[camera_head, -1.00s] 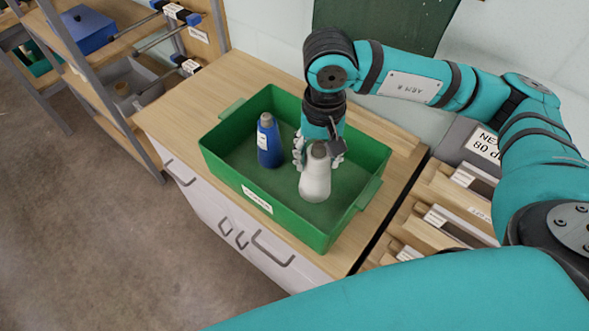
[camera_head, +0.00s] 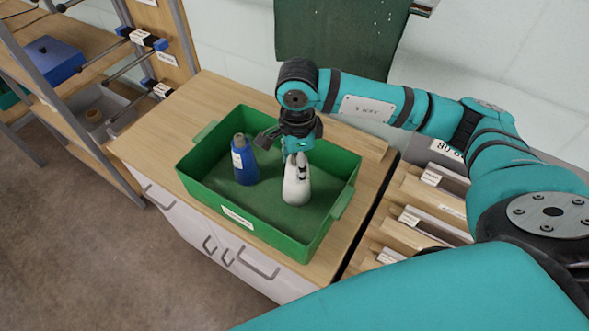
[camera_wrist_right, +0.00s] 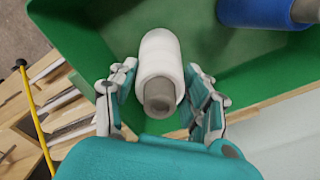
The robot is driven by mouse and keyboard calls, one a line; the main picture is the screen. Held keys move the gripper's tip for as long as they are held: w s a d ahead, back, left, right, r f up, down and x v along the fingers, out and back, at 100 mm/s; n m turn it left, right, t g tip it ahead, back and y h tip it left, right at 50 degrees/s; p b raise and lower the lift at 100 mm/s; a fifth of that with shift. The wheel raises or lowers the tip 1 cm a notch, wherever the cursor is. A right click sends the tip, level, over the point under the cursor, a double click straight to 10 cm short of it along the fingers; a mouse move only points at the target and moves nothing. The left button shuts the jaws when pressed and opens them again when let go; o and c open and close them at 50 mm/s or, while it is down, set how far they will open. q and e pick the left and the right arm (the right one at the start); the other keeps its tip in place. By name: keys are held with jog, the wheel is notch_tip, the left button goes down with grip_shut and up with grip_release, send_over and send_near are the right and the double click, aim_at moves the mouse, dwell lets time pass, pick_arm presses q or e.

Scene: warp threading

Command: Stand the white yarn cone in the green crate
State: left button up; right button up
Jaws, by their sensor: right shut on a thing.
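The white yarn cone (camera_head: 296,190) is upright inside the green crate (camera_head: 328,215), in its right half. It also shows in the right wrist view (camera_wrist_right: 158,52), its narrow grey tip toward the camera. My right gripper (camera_head: 297,160) reaches down from above and is shut on the cone's upper part, with a finger on each side in the wrist view (camera_wrist_right: 160,92). I cannot tell whether the cone's base touches the crate floor. My left gripper is not in view.
A blue yarn cone (camera_head: 244,165) stands in the crate's left half, apart from the white one. The crate sits on a wooden-topped cabinet (camera_head: 160,115). Slotted wooden trays (camera_head: 415,215) lie to the right, and a shelf rack (camera_head: 75,110) stands at the left.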

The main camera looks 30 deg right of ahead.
notch_tip(320, 180, down, 4)
jog(key=shift+r+p, duration=0.2)
jog(key=shift+p, duration=0.3)
jog(key=shift+f, duration=0.1)
jog(key=shift+f, duration=0.15)
jog(key=o, duration=1)
jog(key=shift+c, duration=0.2)
